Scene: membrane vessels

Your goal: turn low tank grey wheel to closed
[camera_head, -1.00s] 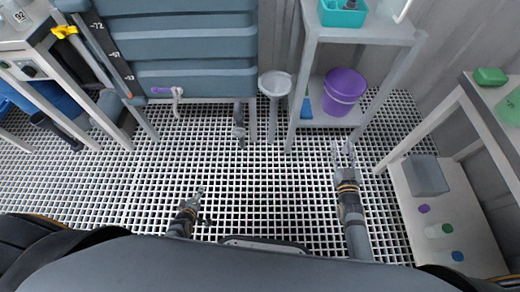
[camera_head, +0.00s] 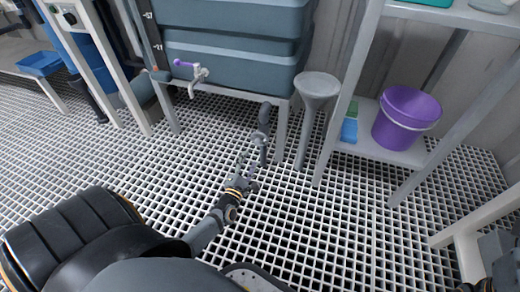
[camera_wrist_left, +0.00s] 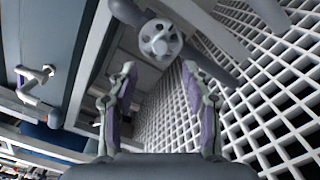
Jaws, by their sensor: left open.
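The low grey wheel (camera_wrist_left: 160,38) is a round, spoked handle on a grey pipe. It faces the left wrist camera at the top middle of that view. In the head view the wheel (camera_head: 259,138) is small on the dark pipe below the blue-grey tank (camera_head: 235,52), and its spokes cannot be made out. My left gripper (camera_head: 247,168) is open and empty, just on the near side of the wheel. In the left wrist view its two fingers (camera_wrist_left: 157,88) stand apart, with the wheel beyond the tips and between their lines. My right gripper's fingers are not in view.
A tap (camera_head: 197,76) with a purple handle is on the tank front. A grey funnel stand (camera_head: 317,88) is close right of the pipe. A shelf rack holds a purple bucket (camera_head: 405,118) and a blue item (camera_head: 349,129). The grid floor (camera_head: 335,215) is open nearby.

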